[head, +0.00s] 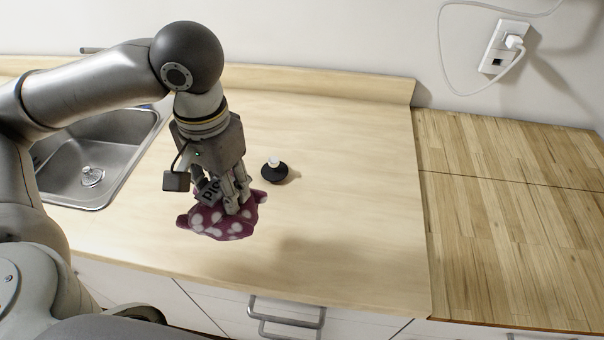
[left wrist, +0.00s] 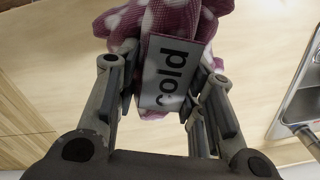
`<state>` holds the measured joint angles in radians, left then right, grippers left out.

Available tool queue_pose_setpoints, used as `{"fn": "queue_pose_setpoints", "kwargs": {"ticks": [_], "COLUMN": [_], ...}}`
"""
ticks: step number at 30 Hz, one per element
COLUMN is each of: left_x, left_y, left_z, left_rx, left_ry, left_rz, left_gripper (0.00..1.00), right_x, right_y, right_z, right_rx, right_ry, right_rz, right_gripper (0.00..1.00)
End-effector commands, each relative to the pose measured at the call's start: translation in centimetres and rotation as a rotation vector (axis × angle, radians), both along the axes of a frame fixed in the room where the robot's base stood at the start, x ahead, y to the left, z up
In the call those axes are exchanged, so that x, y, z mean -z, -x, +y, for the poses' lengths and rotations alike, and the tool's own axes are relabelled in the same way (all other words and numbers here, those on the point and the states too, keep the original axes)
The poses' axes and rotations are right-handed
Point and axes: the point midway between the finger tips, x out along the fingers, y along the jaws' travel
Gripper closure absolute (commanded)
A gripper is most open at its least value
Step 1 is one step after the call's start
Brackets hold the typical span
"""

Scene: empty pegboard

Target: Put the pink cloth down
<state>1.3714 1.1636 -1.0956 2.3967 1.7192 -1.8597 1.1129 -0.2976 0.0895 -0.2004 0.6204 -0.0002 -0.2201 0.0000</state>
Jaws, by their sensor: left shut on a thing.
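The pink cloth (head: 215,223), dark pink with white dots, is bunched in my left gripper (head: 236,203), over the wooden counter (head: 350,180). A shadow lies apart from it to the right on the counter, so it seems to be held above the surface. In the left wrist view the cloth (left wrist: 175,18) is beyond the fingertips, and my left gripper (left wrist: 167,75) is shut on it. My right gripper is not in view.
A small black round object with a white top (head: 274,171) stands on the counter just behind the gripper. A steel sink (head: 130,150) is on the left. The counter is clear to the right, up to a darker wooden top (head: 510,210). Drawers are below the front edge.

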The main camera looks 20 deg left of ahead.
Motion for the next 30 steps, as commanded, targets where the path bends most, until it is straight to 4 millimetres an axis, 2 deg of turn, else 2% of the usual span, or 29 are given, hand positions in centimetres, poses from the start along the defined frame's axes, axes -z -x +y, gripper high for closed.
{"fn": "queue_pose_setpoints", "kwargs": {"ticks": [5,11,16,19,26,30], "left_x": [1.4,3.5,6.8,8.0,9.6,11.8], "left_y": [-3.2,-8.1,-10.7,-11.7,-13.0,-13.1], "left_z": [-1.0,-2.3,-3.0,-3.2,-3.5,-3.6], "left_rx": [0.001,0.0,0.0,0.001,0.0,0.001], "left_ry": [0.002,0.001,-0.001,-0.001,0.0,-0.001], "left_rz": [0.003,0.002,0.003,0.001,0.001,0.003], "left_gripper": [0.92,0.92,0.92,0.92,0.92,0.92], "right_x": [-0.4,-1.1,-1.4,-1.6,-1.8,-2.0], "right_y": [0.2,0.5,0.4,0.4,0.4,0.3], "right_z": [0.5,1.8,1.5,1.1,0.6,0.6], "right_rx": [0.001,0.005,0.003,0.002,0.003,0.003], "right_ry": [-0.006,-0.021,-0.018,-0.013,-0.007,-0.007], "right_rz": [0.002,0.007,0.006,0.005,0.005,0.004], "right_gripper": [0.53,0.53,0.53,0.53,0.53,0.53]}}
